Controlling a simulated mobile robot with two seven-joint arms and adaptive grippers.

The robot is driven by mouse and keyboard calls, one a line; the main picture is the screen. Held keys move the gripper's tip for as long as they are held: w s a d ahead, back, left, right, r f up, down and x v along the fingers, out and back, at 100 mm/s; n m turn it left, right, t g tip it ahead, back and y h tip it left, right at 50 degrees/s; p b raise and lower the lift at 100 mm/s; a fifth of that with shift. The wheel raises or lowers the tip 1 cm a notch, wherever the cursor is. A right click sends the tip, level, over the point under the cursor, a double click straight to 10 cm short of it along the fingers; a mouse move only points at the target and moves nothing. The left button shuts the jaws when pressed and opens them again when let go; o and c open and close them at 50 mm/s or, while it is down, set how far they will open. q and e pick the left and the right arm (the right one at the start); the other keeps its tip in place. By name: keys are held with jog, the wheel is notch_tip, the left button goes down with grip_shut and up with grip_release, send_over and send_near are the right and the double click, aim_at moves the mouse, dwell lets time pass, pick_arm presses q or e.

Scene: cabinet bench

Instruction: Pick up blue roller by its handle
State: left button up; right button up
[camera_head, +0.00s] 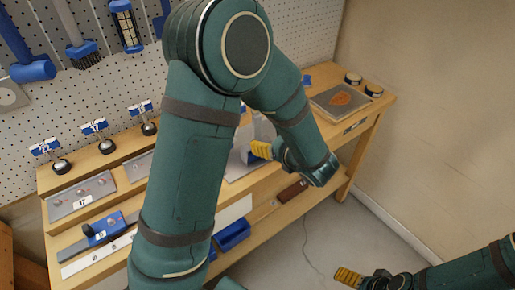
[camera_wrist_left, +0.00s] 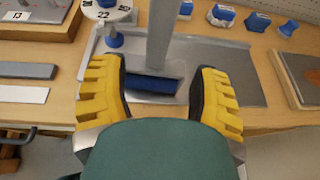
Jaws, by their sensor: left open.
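In the left wrist view a dark blue cylinder, which looks like the blue roller (camera_wrist_left: 152,84), lies on a grey metal tray (camera_wrist_left: 232,72). A grey upright bar (camera_wrist_left: 160,35) rises just behind it; I cannot tell if it is the roller's handle. My left gripper (camera_wrist_left: 157,78) is open, its yellow fingers on either side of the blue cylinder in this view, with nothing held. In the head view my left gripper (camera_head: 262,150) is at the bench, and my left arm hides the roller. My right gripper (camera_head: 348,276) is low at the right, away from the bench.
A round white dial marked 22 (camera_wrist_left: 108,9) stands at the tray's back left. Several small blue and white items (camera_wrist_left: 222,15) line the back. A plate with an orange patch (camera_head: 341,99) is at the bench's right end. Blue bins (camera_head: 232,234) sit below.

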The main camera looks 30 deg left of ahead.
aim_at(259, 136)
pick_arm(q)
jog(key=shift+s+b+x, duration=0.2)
jog(key=shift+b+x, duration=0.3)
jog(key=shift+x, duration=2.55)
jog(key=shift+a, duration=0.1)
grip_shut()
